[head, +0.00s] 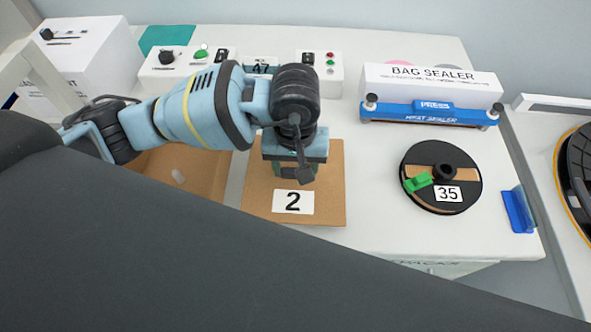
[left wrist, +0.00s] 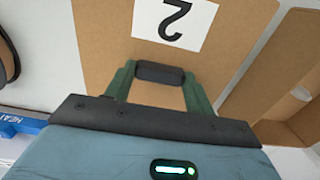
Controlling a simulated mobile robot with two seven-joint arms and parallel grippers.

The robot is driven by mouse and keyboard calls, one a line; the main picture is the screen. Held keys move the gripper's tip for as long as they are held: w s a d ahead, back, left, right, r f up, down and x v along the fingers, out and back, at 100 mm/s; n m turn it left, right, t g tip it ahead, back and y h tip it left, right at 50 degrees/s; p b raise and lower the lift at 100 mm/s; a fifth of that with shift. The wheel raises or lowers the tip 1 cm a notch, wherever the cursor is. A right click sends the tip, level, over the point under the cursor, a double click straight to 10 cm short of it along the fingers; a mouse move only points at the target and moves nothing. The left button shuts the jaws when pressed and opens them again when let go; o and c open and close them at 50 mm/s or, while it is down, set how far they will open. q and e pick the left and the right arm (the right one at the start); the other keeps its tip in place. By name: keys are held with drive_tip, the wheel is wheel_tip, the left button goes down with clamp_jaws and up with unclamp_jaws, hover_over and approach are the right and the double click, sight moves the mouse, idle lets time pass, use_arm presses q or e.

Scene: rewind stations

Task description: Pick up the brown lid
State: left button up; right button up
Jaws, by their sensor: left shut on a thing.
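The brown lid (head: 329,206) is a flat square with a white label "2"; it lies flat beside an open brown box on the white table. It also shows in the left wrist view (left wrist: 105,40). My left gripper (head: 294,176) points down over the lid. In the left wrist view its green fingers (left wrist: 158,88) are shut on the lid's dark handle (left wrist: 158,73). I cannot tell whether the lid touches the table. My right gripper is not in view.
The open brown box (head: 192,166) holds a small pale item. A black reel (head: 462,170) marked 35 with a green clip (head: 418,182) lies to the right. A blue bag sealer (head: 425,113) and white control boxes (head: 320,72) stand behind. White table is clear between lid and reel.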

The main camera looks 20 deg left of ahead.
use_arm(q)
drive_tip(key=s+d+r+b, duration=0.1)
drive_tip(key=s+d+r, duration=0.1)
drive_tip(key=s+d, duration=0.9)
drive_tip(key=shift+s+r+b, duration=0.25)
drive_tip(key=shift+s+b, duration=0.05)
drive_tip(key=shift+b, duration=0.05)
